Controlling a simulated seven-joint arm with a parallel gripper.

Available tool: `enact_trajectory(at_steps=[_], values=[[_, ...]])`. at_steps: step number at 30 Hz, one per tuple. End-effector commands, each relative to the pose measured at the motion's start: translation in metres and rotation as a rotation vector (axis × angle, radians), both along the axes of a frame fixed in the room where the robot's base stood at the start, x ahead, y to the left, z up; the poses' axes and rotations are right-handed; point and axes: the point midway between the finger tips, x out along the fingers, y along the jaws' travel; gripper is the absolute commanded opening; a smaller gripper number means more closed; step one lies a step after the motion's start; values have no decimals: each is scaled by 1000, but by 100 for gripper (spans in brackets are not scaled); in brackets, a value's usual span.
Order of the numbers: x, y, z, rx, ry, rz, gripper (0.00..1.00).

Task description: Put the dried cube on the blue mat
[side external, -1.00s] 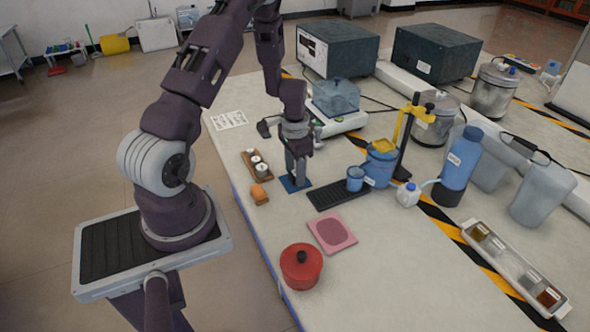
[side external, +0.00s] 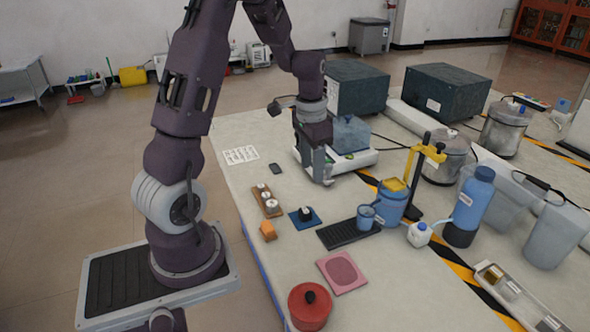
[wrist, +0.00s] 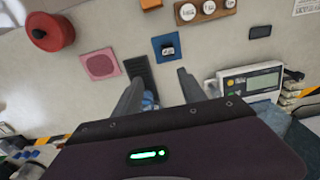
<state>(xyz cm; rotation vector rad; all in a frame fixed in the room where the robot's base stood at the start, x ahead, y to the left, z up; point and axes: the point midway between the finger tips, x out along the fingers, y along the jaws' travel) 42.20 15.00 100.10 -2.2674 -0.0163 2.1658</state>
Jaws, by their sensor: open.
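The blue mat (side external: 296,220) lies on the bench right of the wooden weight rack. A small dark cube (side external: 306,213) rests on it, apart from my gripper. The wrist view shows the same cube (wrist: 168,47) within the edges of the blue mat (wrist: 156,40), with a pale mark on its top. I cannot read whether it is the dried one. My gripper (side external: 326,181) is raised beyond the mat, near the scale, and points downward. In the wrist view its fingers (wrist: 159,80) are spread with nothing between them.
A wooden rack of weights (side external: 267,200) and an orange block (side external: 268,230) sit left of the mat. A black grooved tray (side external: 340,235) with a blue cup (side external: 366,216) is on its right. A pink mat (side external: 342,271) and red pot (side external: 310,306) are nearer. A scale (side external: 350,160) stands behind.

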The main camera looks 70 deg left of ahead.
Motion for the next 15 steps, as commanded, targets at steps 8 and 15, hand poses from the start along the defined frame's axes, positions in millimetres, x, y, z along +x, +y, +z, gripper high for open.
enact_trajectory(at_steps=[8,15], values=[[-74,-148,139,20,-275,-24,49],[-158,-194,158,-6,-429,-14,49]])
